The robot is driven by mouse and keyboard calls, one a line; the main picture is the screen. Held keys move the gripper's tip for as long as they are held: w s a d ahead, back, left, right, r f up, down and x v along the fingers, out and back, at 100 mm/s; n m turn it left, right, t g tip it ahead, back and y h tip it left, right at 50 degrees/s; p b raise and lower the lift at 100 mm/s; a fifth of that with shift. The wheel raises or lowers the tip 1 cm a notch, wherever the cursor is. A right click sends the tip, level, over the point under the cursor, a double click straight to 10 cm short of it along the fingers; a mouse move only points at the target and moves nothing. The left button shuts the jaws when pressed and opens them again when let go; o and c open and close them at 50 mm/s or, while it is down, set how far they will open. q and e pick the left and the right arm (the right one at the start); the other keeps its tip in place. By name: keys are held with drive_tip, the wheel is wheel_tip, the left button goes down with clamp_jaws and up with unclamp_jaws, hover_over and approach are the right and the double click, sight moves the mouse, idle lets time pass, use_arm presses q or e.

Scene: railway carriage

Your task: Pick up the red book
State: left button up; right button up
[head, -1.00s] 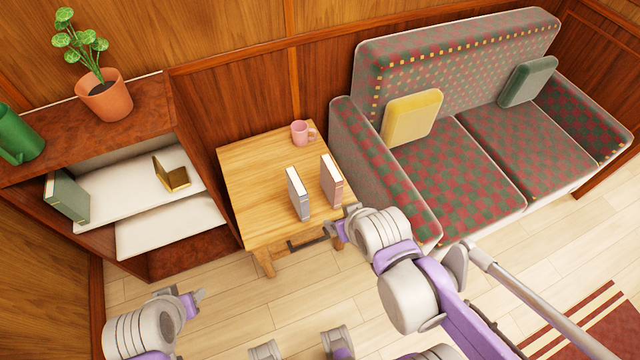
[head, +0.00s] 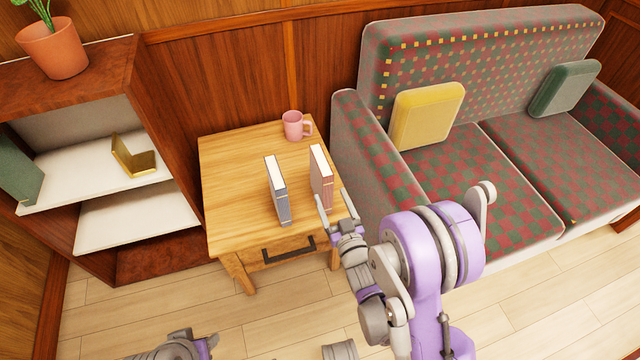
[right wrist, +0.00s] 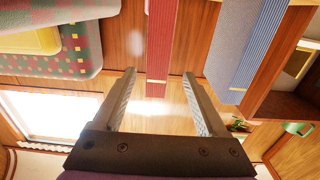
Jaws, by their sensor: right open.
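The red book (head: 321,180) stands upright on the wooden side table (head: 222,160), with its dull red cover and pale page edges showing. It also shows in the right wrist view (right wrist: 162,45), where its near end appears between the fingertips. My right gripper (head: 335,203) is open and empty at the front right of the table, close to the near end of the red book. The right wrist view shows both its fingers spread apart (right wrist: 158,88). My left gripper (head: 205,343) is only partly in view at the bottom edge; its jaws are unclear.
A grey-blue book (head: 277,190) stands upright just left of the red book, with a narrow gap between. A pink mug (head: 294,126) stands behind them. The checked sofa (head: 440,190) is close on the right. A shelf unit (head: 140,216) stands left. The table's left part is clear.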

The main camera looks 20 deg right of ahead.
sight(327, 188)
drive_tip(key=w+p, duration=0.2)
drive_tip(key=p, duration=0.1)
drive_tip(key=shift+w+r, duration=0.3)
drive_tip(key=shift+r, duration=0.05)
drive_tip(key=shift+w+f, duration=0.15)
drive_tip(key=shift+w, duration=0.4)
drive_tip(key=shift+w+f, duration=0.15)
drive_tip(key=shift+w, duration=0.4)
drive_tip(key=w, duration=0.5)
drive_tip(key=shift+w+r+b, duration=0.15)
drive_tip(key=shift+w+b, duration=0.2)
drive_tip(key=shift+b, duration=0.05)
clamp_jaws()
